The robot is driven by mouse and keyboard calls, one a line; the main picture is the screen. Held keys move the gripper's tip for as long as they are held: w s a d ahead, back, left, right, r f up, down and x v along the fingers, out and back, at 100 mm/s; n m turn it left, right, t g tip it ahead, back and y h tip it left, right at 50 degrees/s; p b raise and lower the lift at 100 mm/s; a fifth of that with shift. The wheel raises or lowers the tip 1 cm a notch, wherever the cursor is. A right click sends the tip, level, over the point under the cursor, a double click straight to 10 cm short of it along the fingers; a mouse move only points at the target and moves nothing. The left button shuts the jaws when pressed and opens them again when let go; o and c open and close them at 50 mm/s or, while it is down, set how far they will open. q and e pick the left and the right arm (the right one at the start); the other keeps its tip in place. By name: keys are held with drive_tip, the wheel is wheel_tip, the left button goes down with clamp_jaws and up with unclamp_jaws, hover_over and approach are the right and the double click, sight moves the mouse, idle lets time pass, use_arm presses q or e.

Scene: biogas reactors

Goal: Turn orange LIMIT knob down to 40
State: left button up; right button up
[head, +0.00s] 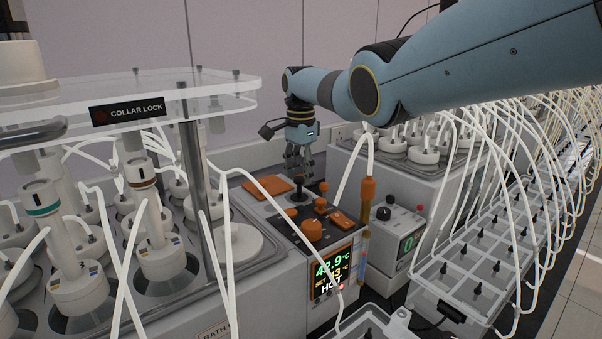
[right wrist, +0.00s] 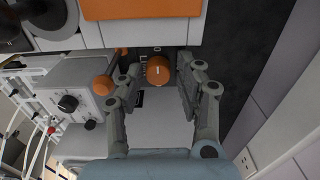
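In the right wrist view, an orange knob (right wrist: 158,66) with a white pointer line lies between the spread fingers of my right gripper (right wrist: 160,80). A gap shows between the knob and each finger. In the head view my right gripper (head: 299,170) points down over the back of the control unit (head: 277,215). That unit carries several orange knobs, including a large front one (head: 311,230). I cannot tell which is LIMIT. My left gripper is out of view.
The unit's display (head: 332,270) reads 42.9 °C and HOT. An orange-capped tube (head: 367,188) stands right of the unit, near a grey box with a black dial (head: 384,213). White hoses cross in front. A clear COLLAR LOCK plate (head: 130,100) overhangs the reactors at left.

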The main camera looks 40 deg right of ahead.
wheel_tip(320, 180, up, 12)
idle(0.6)
drive_tip(key=shift+f, duration=0.1)
idle(0.4)
